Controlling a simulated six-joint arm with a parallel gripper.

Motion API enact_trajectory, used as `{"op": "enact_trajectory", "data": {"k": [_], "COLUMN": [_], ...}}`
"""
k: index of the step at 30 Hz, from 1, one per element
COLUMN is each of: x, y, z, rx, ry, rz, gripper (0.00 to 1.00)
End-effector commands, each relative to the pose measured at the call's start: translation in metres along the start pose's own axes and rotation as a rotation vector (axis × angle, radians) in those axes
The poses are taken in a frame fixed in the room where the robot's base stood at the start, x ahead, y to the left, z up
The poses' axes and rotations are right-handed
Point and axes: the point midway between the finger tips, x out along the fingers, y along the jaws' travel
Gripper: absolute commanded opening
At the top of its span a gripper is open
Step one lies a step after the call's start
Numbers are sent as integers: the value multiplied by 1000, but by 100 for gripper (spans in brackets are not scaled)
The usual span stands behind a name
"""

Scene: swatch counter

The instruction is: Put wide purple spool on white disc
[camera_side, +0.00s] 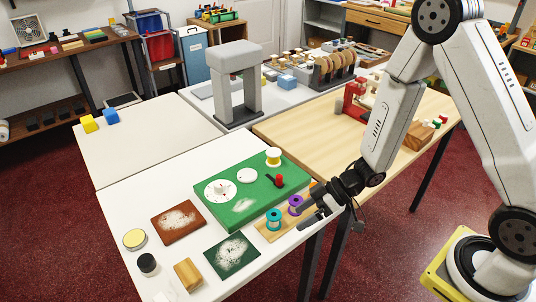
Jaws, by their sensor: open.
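The purple spool (295,204) stands on a wooden strip (268,234) at the front right of the white table. A teal spool (273,219) stands to its left on the same strip. My gripper (306,219) is open, just right of and close to the purple spool; I cannot tell whether a finger touches it. A green board (228,219) lies behind the strip. It bears a large white disc (220,190) with small dark marks and a smaller white disc (247,175). Both discs look bare of spools.
A yellow-and-white spool (273,156) and a red knob (279,181) stand on the green board. A brown swatch (178,221), a dark green swatch (231,256), a wooden block (187,274) and a black-topped jar (147,264) lie left of the strip.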

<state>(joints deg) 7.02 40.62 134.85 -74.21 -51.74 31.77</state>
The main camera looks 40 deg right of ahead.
Motion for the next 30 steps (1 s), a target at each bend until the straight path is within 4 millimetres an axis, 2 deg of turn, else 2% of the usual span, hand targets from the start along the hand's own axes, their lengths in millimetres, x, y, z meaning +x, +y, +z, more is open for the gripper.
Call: {"op": "enact_trajectory", "data": {"k": [8, 15, 22, 30], "x": [-10, -25, -40, -44], "y": [10, 33, 55, 62], "z": [1, -9, -25, -31], "rx": [-49, -112, -169, -186], "ry": [-241, -389, -456, -469], "rz": [28, 149, 278, 321], "gripper": [99, 99, 99, 99]}}
